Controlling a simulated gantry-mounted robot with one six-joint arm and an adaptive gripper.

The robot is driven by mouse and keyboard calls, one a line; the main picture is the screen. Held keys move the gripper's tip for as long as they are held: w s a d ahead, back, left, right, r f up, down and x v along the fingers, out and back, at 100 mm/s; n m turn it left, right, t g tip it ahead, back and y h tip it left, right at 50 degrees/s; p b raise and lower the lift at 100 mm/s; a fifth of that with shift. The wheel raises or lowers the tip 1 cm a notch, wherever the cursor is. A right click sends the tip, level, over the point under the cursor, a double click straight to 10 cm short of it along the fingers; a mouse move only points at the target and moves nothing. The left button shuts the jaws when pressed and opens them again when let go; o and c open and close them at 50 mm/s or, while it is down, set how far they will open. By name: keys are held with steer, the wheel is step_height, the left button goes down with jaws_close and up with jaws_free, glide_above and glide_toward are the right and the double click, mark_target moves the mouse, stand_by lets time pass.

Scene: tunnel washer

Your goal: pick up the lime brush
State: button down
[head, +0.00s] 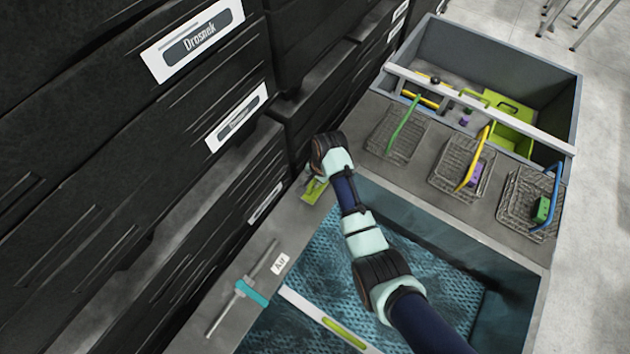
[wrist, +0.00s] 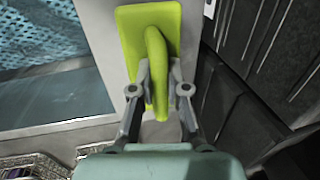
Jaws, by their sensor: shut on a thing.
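The lime brush (wrist: 130,30) has a flat rectangular base and a raised lime handle, and it fills the top middle of the wrist view. In the head view the lime brush (head: 314,192) lies on the grey ledge beside the blue-floored basin, partly hidden by my arm. My gripper (wrist: 158,92) is shut on the handle, with one finger on each side of it. In the head view my gripper (head: 317,179) is mostly hidden under my wrist. I cannot tell whether the brush touches the ledge.
The blue-floored basin (head: 335,255) lies beside the ledge. Dark cabinets (head: 110,130) stand close on the left. Wire baskets with a green handle (head: 404,126), a yellow handle (head: 474,158) and a blue handle (head: 550,195) sit past the basin. A teal-gripped tool (head: 250,291) lies on the near ledge.

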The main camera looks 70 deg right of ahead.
step_height(320, 180, up, 18)
steer(key=p, duration=0.2)
steer(key=shift+r+p, duration=0.15)
steer(key=shift+p, duration=0.2)
